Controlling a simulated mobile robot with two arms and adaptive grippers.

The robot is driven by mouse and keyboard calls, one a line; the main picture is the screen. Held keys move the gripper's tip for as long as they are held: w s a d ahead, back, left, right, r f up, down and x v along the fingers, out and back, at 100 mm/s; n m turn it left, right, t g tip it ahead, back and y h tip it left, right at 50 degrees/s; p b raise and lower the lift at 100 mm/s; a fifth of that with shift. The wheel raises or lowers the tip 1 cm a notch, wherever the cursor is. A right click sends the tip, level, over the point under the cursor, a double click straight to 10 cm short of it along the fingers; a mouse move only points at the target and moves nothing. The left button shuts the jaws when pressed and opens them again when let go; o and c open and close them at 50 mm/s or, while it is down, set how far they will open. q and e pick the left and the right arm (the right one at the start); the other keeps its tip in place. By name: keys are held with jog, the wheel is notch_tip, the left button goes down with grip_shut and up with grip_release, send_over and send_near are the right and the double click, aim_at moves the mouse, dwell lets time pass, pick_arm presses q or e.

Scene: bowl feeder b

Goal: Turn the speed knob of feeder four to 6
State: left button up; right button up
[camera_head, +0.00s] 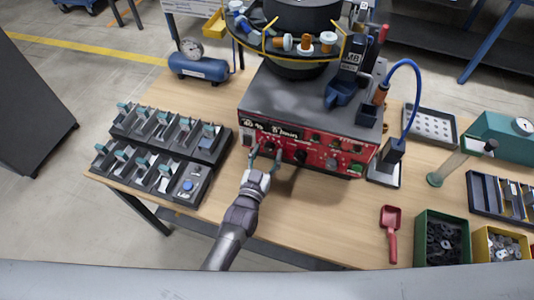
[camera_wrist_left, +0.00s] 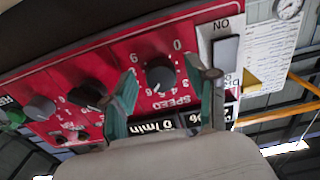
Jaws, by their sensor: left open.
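The red front panel (camera_head: 318,150) of the bowl feeder faces me in the head view. The black speed knob (camera_wrist_left: 160,75) sits on this panel in the left wrist view, above the word SPEED, with a white number scale around it. Its pointer is too unclear to read. My left gripper (camera_head: 266,158) is at the panel's left part. In the wrist view its two green-grey fingers (camera_wrist_left: 161,70) are open, one on each side of the knob, with visible space between them and it. I cannot tell how far the fingertips are from the panel. My right gripper is not in view.
Other knobs (camera_wrist_left: 40,108) and a dark switch (camera_wrist_left: 226,62) flank the speed knob. Left of the feeder stand racks of small switch units (camera_head: 160,150) and a blue tank (camera_head: 198,68). A red scoop (camera_head: 391,228) and a green bin (camera_head: 420,240) lie right. The table front is clear.

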pick_arm(q)
jog(key=shift+s, duration=0.1)
jog(key=v, duration=1.2)
jog(key=shift+a, duration=0.1)
